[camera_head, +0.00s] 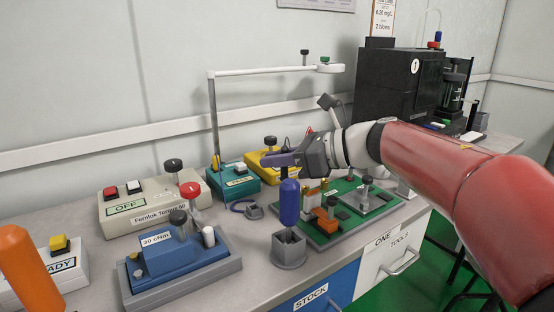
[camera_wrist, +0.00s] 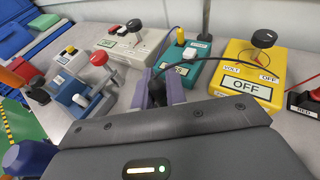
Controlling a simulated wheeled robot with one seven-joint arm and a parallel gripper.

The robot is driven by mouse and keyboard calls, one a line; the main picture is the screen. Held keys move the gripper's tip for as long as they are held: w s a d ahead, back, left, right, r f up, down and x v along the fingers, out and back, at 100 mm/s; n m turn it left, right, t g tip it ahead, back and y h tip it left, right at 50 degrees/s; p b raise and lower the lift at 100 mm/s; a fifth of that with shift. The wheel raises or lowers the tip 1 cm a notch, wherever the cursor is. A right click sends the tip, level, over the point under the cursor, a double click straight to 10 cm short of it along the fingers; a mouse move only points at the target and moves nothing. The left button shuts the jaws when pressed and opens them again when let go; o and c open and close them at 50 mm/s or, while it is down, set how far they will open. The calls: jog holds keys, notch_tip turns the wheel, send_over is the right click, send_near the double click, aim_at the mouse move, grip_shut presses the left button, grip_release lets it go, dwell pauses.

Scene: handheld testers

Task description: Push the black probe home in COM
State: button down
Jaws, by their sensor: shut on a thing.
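My gripper (camera_wrist: 160,84) is shut on a dark piece that I take to be the black probe (camera_wrist: 158,92), low between its purple fingers in the wrist view. The meter has a black knob, VOLT and OFF labels. In the head view my gripper (camera_head: 281,159) reaches left over the bench, partly covering the yellow meter (camera_head: 262,164). The COM socket cannot be made out, so I cannot tell how the probe sits relative to it.
A teal box (camera_head: 238,185) stands left of the meter. The blue-handled driver (camera_head: 289,202) stands upright in a grey holder in front of my gripper. A green board (camera_head: 333,231) lies at its right. A red piece (camera_wrist: 306,103) is at the wrist view's right edge.

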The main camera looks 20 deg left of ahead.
jog(key=shift+f+b, duration=1.35)
dwell(0.3)
jog(key=c, duration=1.3)
grip_release()
jog(key=shift+c, duration=0.2)
